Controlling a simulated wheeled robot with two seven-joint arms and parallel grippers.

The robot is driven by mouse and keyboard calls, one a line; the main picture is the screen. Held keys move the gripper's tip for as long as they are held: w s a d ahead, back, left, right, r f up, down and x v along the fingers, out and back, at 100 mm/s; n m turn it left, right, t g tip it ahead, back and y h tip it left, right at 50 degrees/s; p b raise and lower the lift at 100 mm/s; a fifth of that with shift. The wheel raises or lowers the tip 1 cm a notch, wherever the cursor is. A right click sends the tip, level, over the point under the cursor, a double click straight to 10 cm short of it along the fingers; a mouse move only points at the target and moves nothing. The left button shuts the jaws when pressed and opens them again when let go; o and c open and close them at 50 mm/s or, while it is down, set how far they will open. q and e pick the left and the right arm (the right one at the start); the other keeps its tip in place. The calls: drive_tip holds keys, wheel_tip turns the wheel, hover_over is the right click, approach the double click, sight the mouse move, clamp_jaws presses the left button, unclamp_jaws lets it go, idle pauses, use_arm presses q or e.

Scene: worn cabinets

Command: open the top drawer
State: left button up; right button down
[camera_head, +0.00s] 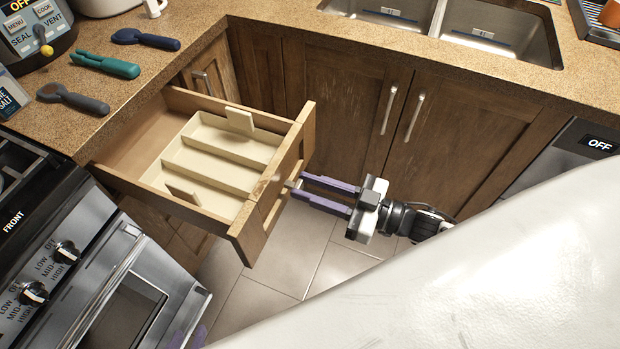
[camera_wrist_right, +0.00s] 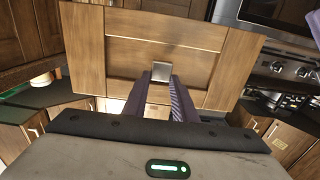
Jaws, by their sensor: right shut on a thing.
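The top drawer (camera_head: 120,180) is pulled well out from under the counter, with a cream divided tray (camera_head: 205,165) inside it. Its wooden front also fills the middle of the right wrist view (camera_wrist_right: 215,65). My right gripper (camera_head: 297,190), with purple fingers, is shut on the drawer's metal handle (camera_wrist_right: 161,70); it shows in the wrist view too (camera_wrist_right: 158,85). In the head view the fingers mostly hide the handle. Only a purple bit of my left gripper (camera_head: 190,336) shows low in the head view, so its jaws cannot be judged.
A steel oven (camera_head: 150,285) stands just left of the drawer. The counter (camera_head: 150,75) above holds several utensils. Closed cabinet doors (camera_head: 345,100) and a sink (camera_head: 470,25) lie to the right. Tiled floor (camera_head: 265,310) is free below the drawer. A large white surface covers the lower right.

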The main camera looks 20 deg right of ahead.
drive_tip(key=c, duration=1.4)
unclamp_jaws()
drive_tip(key=shift+c, duration=0.2)
drive_tip(key=v, duration=1)
drive_tip(key=shift+s, duration=0.1)
drive_tip(key=s+a+f+m+g+h, duration=0.2)
drive_tip(key=s+a+f+m+h, duration=0.1)
drive_tip(key=f, duration=0.5)
drive_tip(key=s+a+f+m+g+h, duration=0.3)
drive_tip(key=a+f+h, duration=0.1)
drive_tip(key=f+h, duration=0.2)
drive_tip(key=shift+a+f+h, duration=0.2)
drive_tip(key=shift+f+h, duration=0.1)
drive_tip(key=shift+f, duration=0.55)
